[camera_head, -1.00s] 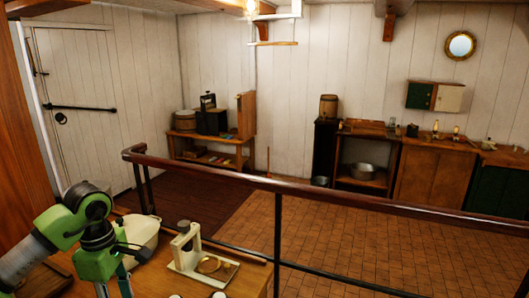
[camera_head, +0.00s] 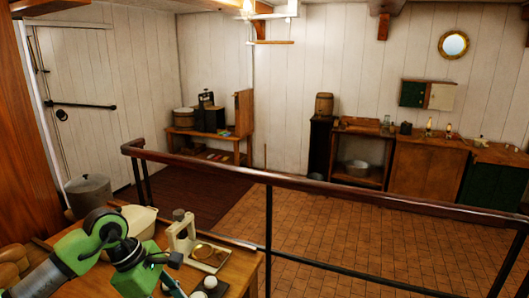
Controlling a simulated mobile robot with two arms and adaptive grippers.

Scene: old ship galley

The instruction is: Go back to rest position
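My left arm comes in from the lower left, bent at the elbow. Its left gripper (camera_head: 173,273) hangs low over the wooden table (camera_head: 238,272) near the bottom edge of the view. Its fingers are small and partly cut off, so I cannot tell whether they are apart or closed. No object is clearly seen in it. My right gripper is not in view.
A cream basin (camera_head: 139,219) stands behind my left arm. A white scale (camera_head: 184,236) with a round brass pan and small white pieces (camera_head: 210,282) are to the gripper's right. A grey pot (camera_head: 88,194) stands behind. A railing (camera_head: 330,188) borders the open tiled floor.

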